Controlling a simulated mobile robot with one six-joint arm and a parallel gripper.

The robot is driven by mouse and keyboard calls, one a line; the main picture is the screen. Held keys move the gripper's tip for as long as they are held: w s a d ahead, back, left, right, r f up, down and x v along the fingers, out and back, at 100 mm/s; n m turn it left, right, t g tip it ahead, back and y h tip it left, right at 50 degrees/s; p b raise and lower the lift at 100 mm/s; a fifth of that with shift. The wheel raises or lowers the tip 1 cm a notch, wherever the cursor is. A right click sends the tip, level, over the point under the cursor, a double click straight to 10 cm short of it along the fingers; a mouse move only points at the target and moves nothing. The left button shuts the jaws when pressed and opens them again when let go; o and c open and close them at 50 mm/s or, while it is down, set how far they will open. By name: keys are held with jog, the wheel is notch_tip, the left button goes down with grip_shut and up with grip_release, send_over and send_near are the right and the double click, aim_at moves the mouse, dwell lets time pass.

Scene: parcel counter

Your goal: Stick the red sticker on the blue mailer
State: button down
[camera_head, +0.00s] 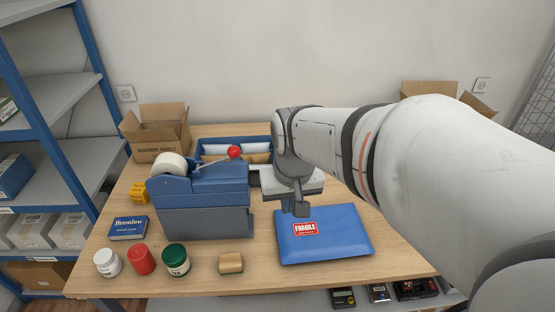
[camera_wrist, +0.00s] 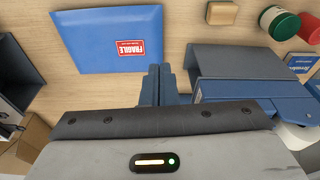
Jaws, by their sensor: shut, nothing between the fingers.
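The blue mailer (camera_head: 340,240) lies flat on the front right of the wooden table. The red FRAGILE sticker (camera_head: 305,229) lies on its upper face, near its left edge in the head view. In the wrist view the mailer (camera_wrist: 90,45) is at upper left, and the sticker (camera_wrist: 130,49) is flat on it near its right edge. My gripper (camera_head: 300,209) is above the table at the mailer's back left edge. In the wrist view my gripper (camera_wrist: 158,70) has its fingers together and empty, apart from the sticker.
A blue-grey dispenser with a red knob (camera_head: 205,205) stands left of my gripper. Several jars, including a green one (camera_head: 176,259), and a tan block (camera_head: 231,263) line the front edge. A blue tray (camera_head: 212,142) and cardboard box (camera_head: 157,133) stand behind. Shelves (camera_head: 50,150) are at left.

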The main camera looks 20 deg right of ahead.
jog(key=w+d+f+m+g+b, duration=0.2)
jog(key=w+d+f+m, duration=0.1)
jog(key=w+d+f, duration=0.55)
jog(key=b, duration=0.5)
send_over(306, 229)
jog(key=shift+m, duration=0.3)
notch_tip(306, 229, down, 8)
jog(key=shift+w+r, duration=0.1)
jog(key=shift+f, duration=0.2)
jog(key=shift+f+b, duration=1.15)
jog(key=shift+f, duration=0.25)
jog(key=shift+r, duration=0.1)
notch_tip(306, 229, up, 8)
jog(key=p, duration=0.6)
